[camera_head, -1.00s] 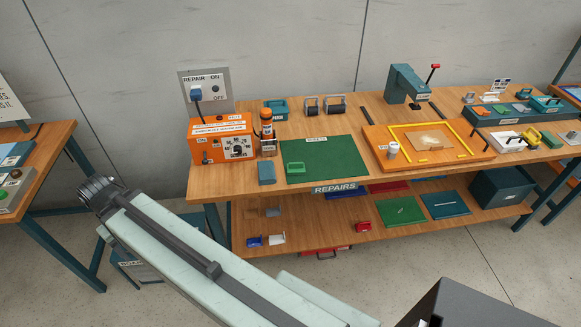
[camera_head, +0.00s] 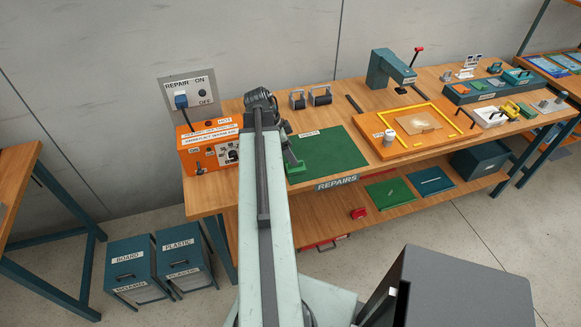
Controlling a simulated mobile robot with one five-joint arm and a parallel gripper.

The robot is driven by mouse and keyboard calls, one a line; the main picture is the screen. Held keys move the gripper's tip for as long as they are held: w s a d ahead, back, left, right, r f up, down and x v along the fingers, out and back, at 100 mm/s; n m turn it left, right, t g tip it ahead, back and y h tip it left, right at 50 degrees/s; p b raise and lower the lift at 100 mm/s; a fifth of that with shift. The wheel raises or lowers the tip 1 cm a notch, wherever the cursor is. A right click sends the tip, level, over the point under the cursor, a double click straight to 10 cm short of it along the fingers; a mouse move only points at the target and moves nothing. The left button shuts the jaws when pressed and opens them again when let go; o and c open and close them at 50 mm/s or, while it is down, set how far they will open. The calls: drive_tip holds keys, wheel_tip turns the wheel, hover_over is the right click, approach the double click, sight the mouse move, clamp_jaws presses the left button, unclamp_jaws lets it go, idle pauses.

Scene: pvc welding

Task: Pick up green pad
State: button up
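A small green block-like pad (camera_head: 295,168) lies at the left part of the dark green mat (camera_head: 343,149) on the repair bench. My arm reaches over the bench, just left of the pad. A dark grey-green piece at the arm's far end, which looks like my gripper (camera_head: 290,152), comes down just above or against the pad. I cannot tell whether it touches the pad or whether its fingers are open. The arm hides part of the mat's left side and the bench there.
An orange control box (camera_head: 205,147) stands left of the arm, below a wall switch panel (camera_head: 190,98). Two dark rollers (camera_head: 319,95) lie behind the mat. The mat's right part is clear.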

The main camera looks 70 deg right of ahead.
drive_tip(key=shift+w+b+x, duration=0.25)
drive_tip(key=shift+b+x, duration=0.7)
drive_tip(key=shift+x, duration=0.3)
drive_tip(key=b+x, duration=0.4)
drive_tip(key=x, duration=0.1)
drive_tip(key=shift+a+f+b, duration=0.2)
drive_tip(key=shift+a+b, duration=0.05)
drive_tip(key=shift+b, duration=0.15)
drive_tip(key=shift+r, duration=0.2)
drive_tip(key=c, duration=1.4)
wheel_tip(320, 180, up, 10)
drive_tip(key=p, duration=1)
drive_tip(key=shift+r+p, duration=0.15)
drive_tip(key=shift+p, duration=0.2)
